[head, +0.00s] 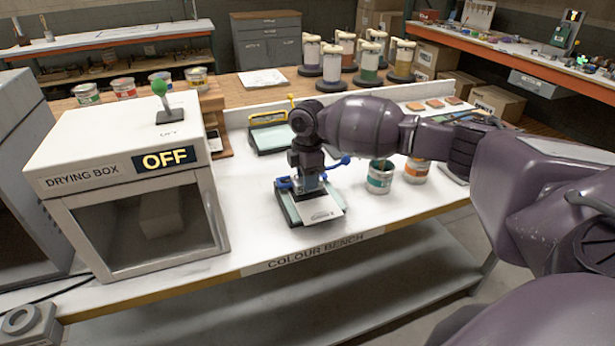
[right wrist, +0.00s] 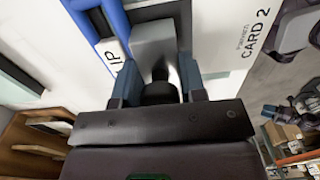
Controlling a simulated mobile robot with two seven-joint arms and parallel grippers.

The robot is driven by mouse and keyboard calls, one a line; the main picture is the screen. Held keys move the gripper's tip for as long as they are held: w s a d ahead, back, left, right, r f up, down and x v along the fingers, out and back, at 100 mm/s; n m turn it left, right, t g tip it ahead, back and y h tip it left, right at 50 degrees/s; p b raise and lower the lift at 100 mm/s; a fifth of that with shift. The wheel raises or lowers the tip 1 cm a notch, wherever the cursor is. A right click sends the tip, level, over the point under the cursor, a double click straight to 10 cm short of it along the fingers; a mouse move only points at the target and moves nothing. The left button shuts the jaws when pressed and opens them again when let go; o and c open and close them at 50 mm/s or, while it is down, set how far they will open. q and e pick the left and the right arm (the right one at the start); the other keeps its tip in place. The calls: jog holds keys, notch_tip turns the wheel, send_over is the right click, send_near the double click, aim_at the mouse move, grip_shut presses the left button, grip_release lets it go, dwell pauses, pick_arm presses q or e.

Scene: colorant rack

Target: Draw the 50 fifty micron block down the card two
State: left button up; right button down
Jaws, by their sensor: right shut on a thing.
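My right gripper (head: 308,184) is low over card two (head: 320,210), which lies on a dark-edged board (head: 291,213) near the bench's front edge. In the right wrist view, the gripper's fingers (right wrist: 160,86) are shut on the dark knob of a grey metal block (right wrist: 154,43). The white card (right wrist: 222,35) beside it reads "CARD 2". Blue bars (right wrist: 85,22) run beside the block. The block's micron marking is not readable, and I cannot tell whether its underside touches the card. My left gripper is not in view.
The drying box (head: 120,180), showing OFF, stands left. A second board (head: 270,137) lies behind my gripper. A teal-labelled can (head: 380,178) and an orange-labelled can (head: 416,170) stand to the right. Several capped canisters (head: 370,66) stand at the back.

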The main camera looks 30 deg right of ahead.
dwell(0.5)
jog(key=shift+f, duration=0.35)
dwell(0.3)
jog(key=shift+s+p, duration=0.25)
jog(key=shift+p, duration=0.25)
jog(key=shift+s+f, duration=0.1)
jog(key=shift+s, duration=0.05)
jog(key=shift+a, duration=0.1)
jog(key=shift+s+p, duration=0.15)
jog(key=shift+p, duration=0.3)
jog(key=shift+s+a+f+p, duration=0.1)
jog(key=shift+s+p, duration=0.2)
jog(key=shift+p, duration=0.1)
